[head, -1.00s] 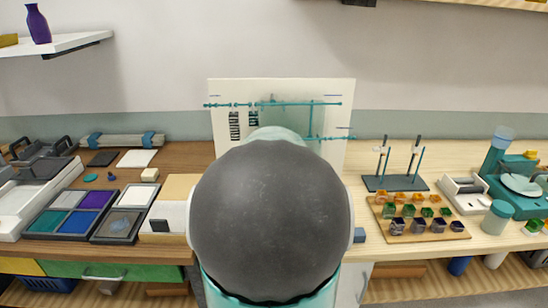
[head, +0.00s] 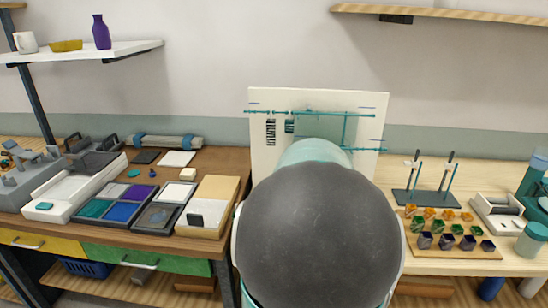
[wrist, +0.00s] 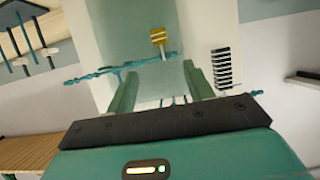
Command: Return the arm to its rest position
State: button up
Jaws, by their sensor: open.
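My gripper (wrist: 160,74) shows in the wrist view with its two green fingers apart and nothing between them. It faces the pale upright board, tilted in that view. In the head view the large dark rounded part of my arm fills the lower middle and hides the gripper. The white board (head: 262,180) stands behind my arm, with thin teal rods (head: 318,113) across its front. In the wrist view a teal rod (wrist: 95,74) and a small gold piece (wrist: 158,36) show beyond the fingers.
Left on the bench are a tray of coloured squares (head: 112,203), a wooden box (head: 217,190) and grey machines. On the right are a dark rod stand (head: 424,198) and a wooden rack (head: 404,240) of coloured glass cubes. Shelves (head: 60,57) hang above on both sides.

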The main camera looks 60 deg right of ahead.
jog(key=w+a+n+t+y, duration=0.1)
jog(key=w+a+n+y, duration=0.3)
jog(key=a, duration=1)
jog(key=w+a+n+t+y, duration=0.1)
jog(key=w+a+n+y, duration=0.15)
jog(key=w+a, duration=0.75)
jog(key=s+a+f+n+g+y, duration=0.1)
jog(key=s+a, duration=0.3)
jog(key=a, duration=0.5)
jog(key=s+a+f+n+g+y, duration=0.1)
jog(key=s+a, duration=0.4)
jog(key=a, duration=0.5)
jog(key=s+a+f+n+y, duration=0.1)
jog(key=s+a+n+y, duration=0.2)
jog(key=a, duration=0.6)
jog(key=shift+s+a+n+g, duration=0.25)
jog(key=shift+s+n+g, duration=0.2)
jog(key=shift+s, duration=0.6)
jog(key=shift+y, duration=0.25)
jog(key=c, duration=0.3)
jog(key=shift+d, duration=0.1)
jog(key=shift+c, duration=0.2)
